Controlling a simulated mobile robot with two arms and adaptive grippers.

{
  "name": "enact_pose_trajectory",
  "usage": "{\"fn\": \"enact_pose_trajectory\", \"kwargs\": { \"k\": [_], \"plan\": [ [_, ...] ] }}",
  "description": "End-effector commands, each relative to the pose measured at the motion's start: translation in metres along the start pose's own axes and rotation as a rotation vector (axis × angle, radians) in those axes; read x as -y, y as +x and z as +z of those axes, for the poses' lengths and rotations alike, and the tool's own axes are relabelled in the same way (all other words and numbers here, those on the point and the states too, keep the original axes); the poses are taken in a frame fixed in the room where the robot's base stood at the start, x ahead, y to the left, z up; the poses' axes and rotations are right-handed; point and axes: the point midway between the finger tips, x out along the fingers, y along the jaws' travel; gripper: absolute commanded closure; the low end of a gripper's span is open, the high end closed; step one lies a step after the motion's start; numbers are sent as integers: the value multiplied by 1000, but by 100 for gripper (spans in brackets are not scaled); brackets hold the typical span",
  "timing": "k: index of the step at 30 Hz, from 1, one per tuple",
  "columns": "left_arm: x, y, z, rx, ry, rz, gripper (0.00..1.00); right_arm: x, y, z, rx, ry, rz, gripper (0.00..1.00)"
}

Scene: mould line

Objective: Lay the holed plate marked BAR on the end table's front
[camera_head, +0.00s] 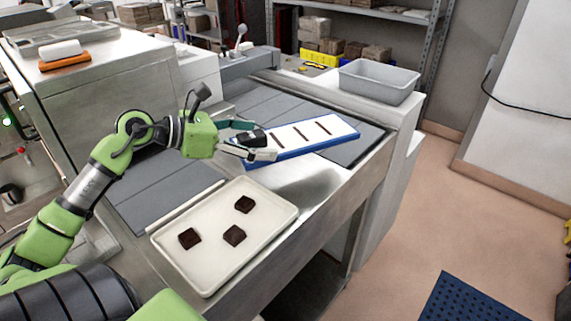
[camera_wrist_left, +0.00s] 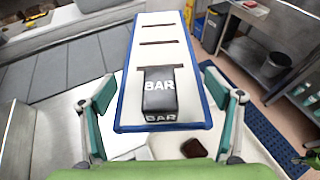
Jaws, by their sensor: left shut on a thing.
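The holed plate (camera_head: 318,147) is a long white plate with a blue edge and several dark slots across it. A black block marked BAR (camera_wrist_left: 160,92) sits at its near end and also shows dark in the head view (camera_head: 248,138). My left gripper (camera_head: 252,140) is shut on this end, one finger on each side; it also shows in the left wrist view (camera_wrist_left: 165,112). The plate is over the end table (camera_head: 325,192), with a soft shadow on the pale top below it.
A cream tray (camera_head: 205,270) with three dark chocolate pieces lies left of the pale front area. Grey belt panels (camera_head: 160,190) run behind it. A grey bin (camera_head: 380,82) stands at the back right corner. A blue mat (camera_head: 480,300) lies on the floor.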

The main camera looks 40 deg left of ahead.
Motion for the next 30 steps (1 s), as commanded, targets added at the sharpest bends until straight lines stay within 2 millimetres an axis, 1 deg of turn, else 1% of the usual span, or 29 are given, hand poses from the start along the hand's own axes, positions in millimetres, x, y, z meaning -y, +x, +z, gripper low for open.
{"fn": "enact_pose_trajectory", "kwargs": {
  "k": [1, 5, 11, 15, 23, 26, 30],
  "plan": [
    [1, 9, 4, 1, 3, 0, 51, -1, -7, 0, 1, 0, 1, 100],
    [4, 33, 3, 2, 3, 0, 51, -1, -15, -7, -9, 0, 0, 100],
    [6, 67, -16, 5, -1, 2, 51, 8, -24, -30, -41, 5, -10, 100],
    [8, 85, -26, 5, 0, 3, 51, 14, -28, -33, -45, 6, -16, 100],
    [10, 103, -36, 5, 0, 2, 51, 12, -33, -26, -34, 3, -15, 100],
    [10, 108, -51, 3, -7, 1, 51, 10, -43, -22, -28, 2, -13, 100],
    [10, 113, -64, 4, -2, 2, 51, 6, -47, -20, -25, 0, -9, 100]
  ]
}}
